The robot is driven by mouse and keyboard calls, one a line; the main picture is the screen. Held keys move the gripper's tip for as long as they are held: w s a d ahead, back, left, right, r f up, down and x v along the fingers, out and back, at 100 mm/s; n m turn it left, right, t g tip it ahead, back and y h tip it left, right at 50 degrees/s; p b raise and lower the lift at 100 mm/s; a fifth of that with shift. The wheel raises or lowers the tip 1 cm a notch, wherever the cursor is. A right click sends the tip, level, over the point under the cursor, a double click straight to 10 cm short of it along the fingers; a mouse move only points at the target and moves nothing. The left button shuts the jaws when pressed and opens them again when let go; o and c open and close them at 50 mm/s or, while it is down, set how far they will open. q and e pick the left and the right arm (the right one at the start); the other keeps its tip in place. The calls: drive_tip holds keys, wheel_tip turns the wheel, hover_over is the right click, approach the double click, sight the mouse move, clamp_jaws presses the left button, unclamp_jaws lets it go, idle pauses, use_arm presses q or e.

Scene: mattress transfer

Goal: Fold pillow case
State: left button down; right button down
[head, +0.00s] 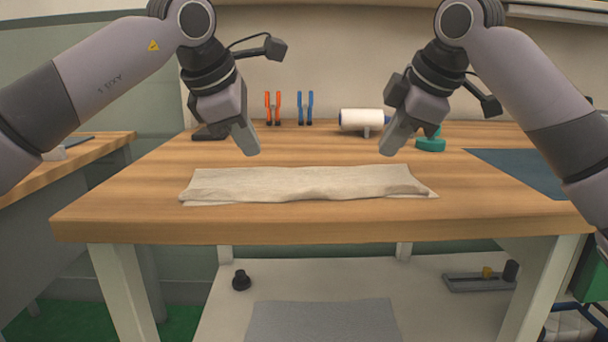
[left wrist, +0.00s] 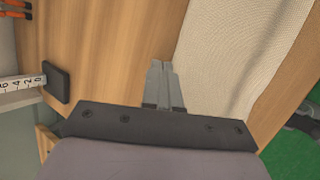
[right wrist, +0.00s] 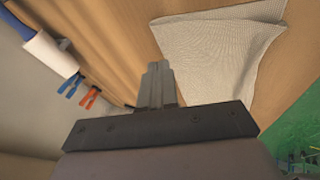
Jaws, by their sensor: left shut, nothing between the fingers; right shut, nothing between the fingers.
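The pillow case (head: 300,184) is a beige cloth lying on the wooden table in a long flat strip, folded over, with a thin lower layer showing at its left and right front corners. It also shows in the left wrist view (left wrist: 225,60) and in the right wrist view (right wrist: 215,55). My left gripper (head: 250,150) is shut and empty, above the table behind the cloth's left half. My right gripper (head: 388,150) is shut and empty, above the table behind the cloth's right end. Neither gripper appears to touch the cloth.
The wooden table (head: 140,205) is bare in front of and beside the cloth. Orange clamps (head: 273,108), blue clamps (head: 305,108), a white roll (head: 362,119) and a teal tape dispenser (head: 431,144) stand at the back. A dark blue mat (head: 520,168) lies at the right.

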use_arm(q)
drive_tip(key=shift+a, duration=0.15)
use_arm(e)
drive_tip(key=shift+d, duration=0.15)
